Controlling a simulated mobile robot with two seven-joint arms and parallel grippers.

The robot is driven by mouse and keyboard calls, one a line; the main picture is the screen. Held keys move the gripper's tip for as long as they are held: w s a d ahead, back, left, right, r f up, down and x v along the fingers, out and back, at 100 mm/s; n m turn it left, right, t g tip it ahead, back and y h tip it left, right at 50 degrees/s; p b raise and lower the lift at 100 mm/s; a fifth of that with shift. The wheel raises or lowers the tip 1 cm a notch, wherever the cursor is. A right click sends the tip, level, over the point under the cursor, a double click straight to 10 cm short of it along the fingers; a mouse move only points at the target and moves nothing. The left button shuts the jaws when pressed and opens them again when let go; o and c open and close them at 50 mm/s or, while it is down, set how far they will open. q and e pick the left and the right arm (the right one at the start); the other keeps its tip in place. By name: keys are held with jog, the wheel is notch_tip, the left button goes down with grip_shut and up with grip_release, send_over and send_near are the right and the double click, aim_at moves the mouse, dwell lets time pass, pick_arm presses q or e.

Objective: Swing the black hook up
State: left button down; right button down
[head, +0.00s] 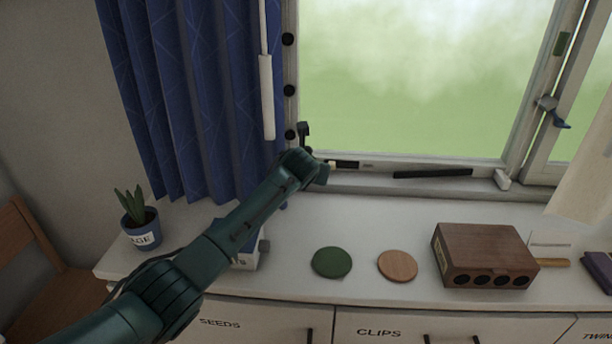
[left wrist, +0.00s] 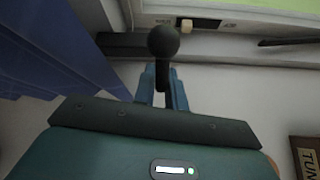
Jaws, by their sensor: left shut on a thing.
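The black hook (head: 304,131) shows in the head view at the lower left corner of the window frame, standing roughly upright just above my left gripper (head: 318,170). In the left wrist view the black hook (left wrist: 163,42) has a round knob at its top and a stem running down between the fingers. My left gripper (left wrist: 163,92) is shut on that stem. The arm hides the hook's lower part in the head view. My right gripper is in neither view.
A blue curtain (head: 185,100) hangs close left of the hook. On the white counter (head: 370,212) are a potted plant (head: 139,224), a green disc (head: 332,262), a tan disc (head: 397,266) and a brown box (head: 484,256). A black bar (head: 432,173) lies along the window sill.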

pick_arm(q)
jog(key=shift+r, duration=0.1)
dwell(0.4)
jog(key=c, duration=1.5)
grip_release()
jog(key=shift+w, duration=0.1)
jog(key=b+v, duration=0.1)
jog(key=v, duration=1.2)
jog(key=shift+r, duration=0.1)
